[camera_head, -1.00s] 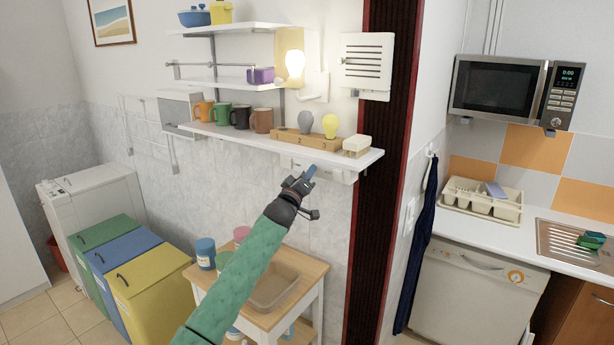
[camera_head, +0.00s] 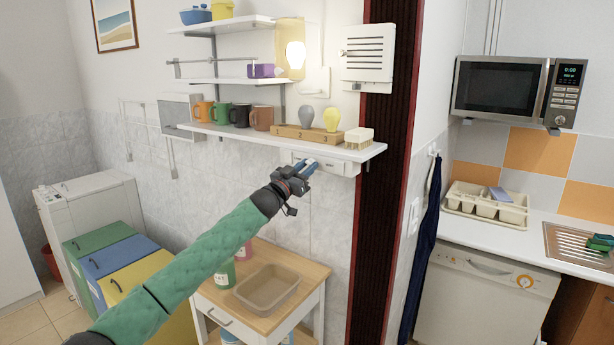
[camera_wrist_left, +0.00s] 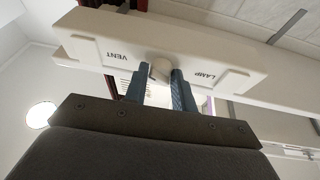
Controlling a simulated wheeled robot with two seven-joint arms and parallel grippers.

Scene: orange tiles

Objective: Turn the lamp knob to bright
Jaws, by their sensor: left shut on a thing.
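A white control panel (camera_head: 343,168) is mounted under the lower wall shelf. In the left wrist view the panel (camera_wrist_left: 95,45) carries the words VENT and LAMP, upside down. A pale round knob (camera_wrist_left: 158,73) shows between the two words. My left gripper (camera_head: 311,164) is at the panel, its blue fingers (camera_wrist_left: 160,76) on either side of this knob and shut on it. The fingers partly hide the knob, so its pointer and setting cannot be read. The wall lamp bulb (camera_head: 295,54) glows. My right gripper is out of view.
The shelf (camera_head: 235,133) just above my gripper holds mugs, a wooden block (camera_head: 306,134) with grey and yellow bulbs, and a brush (camera_head: 359,137). A vent box (camera_head: 368,55) hangs above right. A small table (camera_head: 295,305) with a tray stands below.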

